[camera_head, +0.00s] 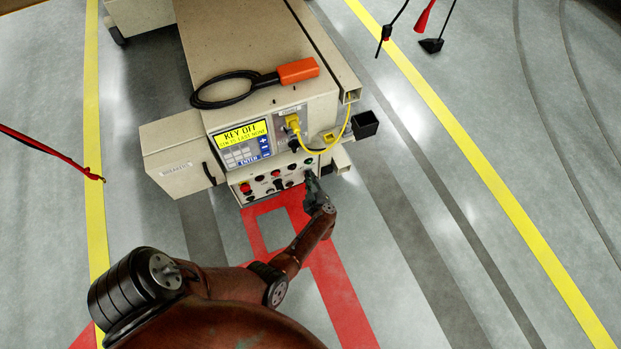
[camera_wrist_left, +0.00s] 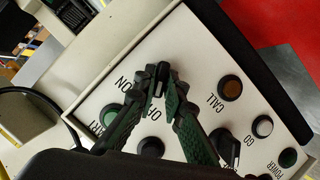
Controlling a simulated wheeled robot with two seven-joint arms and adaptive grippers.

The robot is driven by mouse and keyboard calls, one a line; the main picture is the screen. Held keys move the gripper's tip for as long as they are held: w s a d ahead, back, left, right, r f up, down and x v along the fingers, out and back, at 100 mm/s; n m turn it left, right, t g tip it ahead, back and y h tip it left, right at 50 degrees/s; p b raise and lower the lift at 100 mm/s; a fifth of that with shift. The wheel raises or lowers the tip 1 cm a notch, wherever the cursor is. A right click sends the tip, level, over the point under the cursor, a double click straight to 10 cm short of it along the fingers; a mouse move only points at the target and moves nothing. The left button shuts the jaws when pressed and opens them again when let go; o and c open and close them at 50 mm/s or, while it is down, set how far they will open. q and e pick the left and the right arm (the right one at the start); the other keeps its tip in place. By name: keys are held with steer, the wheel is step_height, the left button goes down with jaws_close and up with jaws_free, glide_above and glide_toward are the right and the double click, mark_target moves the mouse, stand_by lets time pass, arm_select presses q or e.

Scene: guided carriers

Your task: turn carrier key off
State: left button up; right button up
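The carrier's control panel (camera_head: 262,188) is on the front of the beige carrier (camera_head: 245,50) in the head view. My left gripper (camera_head: 309,178) is at its right end. In the left wrist view, my left gripper's green and black fingers (camera_wrist_left: 159,76) converge around a small dark knob with a white mark, the carrier key (camera_wrist_left: 158,89). They appear shut on it; the fingers partly hide it. Lettering reading ON and OFF is beside it. The yellow display (camera_head: 241,132) above the panel reads KEY OFF. My right gripper is not in view.
An orange-handled plug with a black cable (camera_head: 297,71) lies on top of the carrier. A yellow cable (camera_head: 335,138) loops at the carrier's right front. Other panel buttons, including an orange CALL button (camera_wrist_left: 229,88), sit close to the fingers.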

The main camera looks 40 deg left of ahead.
arm_select(q)
steer(key=o, duration=0.4)
stand_by(0.3)
